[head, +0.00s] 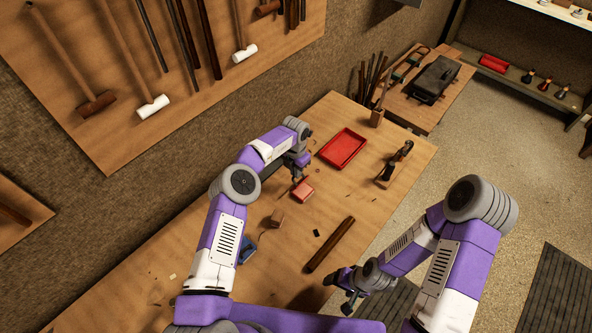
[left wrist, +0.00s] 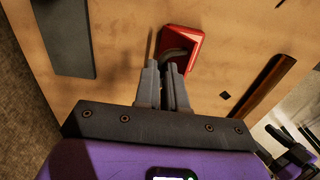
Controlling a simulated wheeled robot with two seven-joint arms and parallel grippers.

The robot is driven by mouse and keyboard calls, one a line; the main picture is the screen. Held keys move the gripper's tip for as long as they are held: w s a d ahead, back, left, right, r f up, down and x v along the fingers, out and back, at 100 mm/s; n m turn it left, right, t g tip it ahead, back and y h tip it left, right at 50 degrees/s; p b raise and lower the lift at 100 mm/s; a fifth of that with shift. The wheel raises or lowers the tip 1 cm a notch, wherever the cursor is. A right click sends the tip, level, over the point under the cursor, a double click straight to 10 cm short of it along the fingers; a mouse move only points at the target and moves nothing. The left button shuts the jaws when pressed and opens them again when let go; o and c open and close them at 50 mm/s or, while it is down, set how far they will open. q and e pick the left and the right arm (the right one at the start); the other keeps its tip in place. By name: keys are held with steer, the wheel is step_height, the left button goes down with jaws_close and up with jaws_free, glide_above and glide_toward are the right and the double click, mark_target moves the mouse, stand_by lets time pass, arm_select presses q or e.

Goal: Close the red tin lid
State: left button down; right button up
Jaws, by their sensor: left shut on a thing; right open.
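The small red tin (head: 303,191) sits on the wooden bench near its middle. In the left wrist view the red tin (left wrist: 196,42) is just beyond my fingertips, with a dark curved shape across it. My left gripper (head: 298,178) is at the tin's far side in the head view. In the left wrist view its fingers (left wrist: 172,66) are close together at the tin's edge, shut on its lid; the exact grip and lid angle are hard to see. My right gripper (head: 338,290) is open and empty, off the bench's front edge.
A red tray (head: 343,148) lies behind the tin. A dark tool (head: 395,165) stands at the right edge. Bench around the tin's right side is clear.

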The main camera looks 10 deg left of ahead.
mark_target(303, 181)
stand_by(0.9)
arm_select(q)
steer(key=shift+s+d+r+t+y+p, duration=0.15)
steer(key=shift+s+d+t+y+p, duration=0.3)
steer(key=shift+p, duration=0.4)
steer(key=shift+s+d+t+y+p, duration=0.2)
steer(key=shift+d+t+y+p, duration=0.2)
steer(key=shift+d+y, duration=0.2)
steer(key=shift+s+d+f+t+y, duration=0.35)
steer(key=shift+d+f+y, duration=0.1)
steer(key=shift+y, duration=0.3)
steer(key=shift+s+d+f+t+y+b, duration=0.25)
steer(key=shift+d+t+y+b, duration=0.15)
steer(key=shift+y, duration=0.15)
steer(key=shift+s+d+f+t+y+b, duration=0.25)
steer(key=shift+d+t+y+b, duration=0.15)
steer(key=shift+y, duration=0.15)
